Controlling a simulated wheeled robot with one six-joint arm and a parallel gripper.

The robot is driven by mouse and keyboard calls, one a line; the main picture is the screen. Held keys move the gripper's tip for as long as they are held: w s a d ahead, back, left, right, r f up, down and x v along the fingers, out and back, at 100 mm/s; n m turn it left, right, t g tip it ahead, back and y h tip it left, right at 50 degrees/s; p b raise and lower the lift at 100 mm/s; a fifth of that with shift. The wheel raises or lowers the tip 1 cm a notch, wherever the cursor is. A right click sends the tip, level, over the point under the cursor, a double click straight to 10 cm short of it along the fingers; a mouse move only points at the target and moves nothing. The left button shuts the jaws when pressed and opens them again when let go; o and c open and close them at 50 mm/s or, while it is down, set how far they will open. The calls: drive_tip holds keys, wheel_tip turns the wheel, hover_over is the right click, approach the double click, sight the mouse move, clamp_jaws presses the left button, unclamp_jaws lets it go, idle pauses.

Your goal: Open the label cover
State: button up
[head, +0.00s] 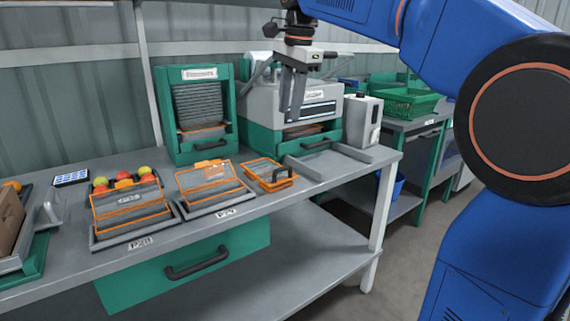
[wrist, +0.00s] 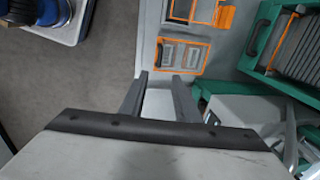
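A grey machine (head: 262,104) on a green base stands toward the right of the bench, with a small sign, a dark slot on its front and a dark handle below. Its grey top looks shut; I cannot tell for certain which part is the label cover. My gripper (head: 292,119) points down in front of this machine and hides part of its front. In the wrist view its two fingers (wrist: 160,82) are apart with nothing held between them. The machine's grey body (wrist: 242,112) shows there, right of the fingers. Contact is not visible.
A green cabinet (head: 169,115) with a grey shutter stands left of the machine. Orange-framed trays (head: 215,186) and a tray with a handle (head: 268,174) lie on the bench. Green crates (head: 405,103) sit farther right.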

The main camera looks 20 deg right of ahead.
sight(283, 169)
drive_tip(key=w+f, duration=0.1)
drive_tip(key=f, duration=0.4)
drive_tip(key=w+f, duration=0.1)
drive_tip(key=f, duration=0.5)
drive_tip(key=w+a+f, duration=0.1)
drive_tip(key=f, duration=0.4)
drive_tip(key=shift+f, duration=0.3)
clamp_jaws()
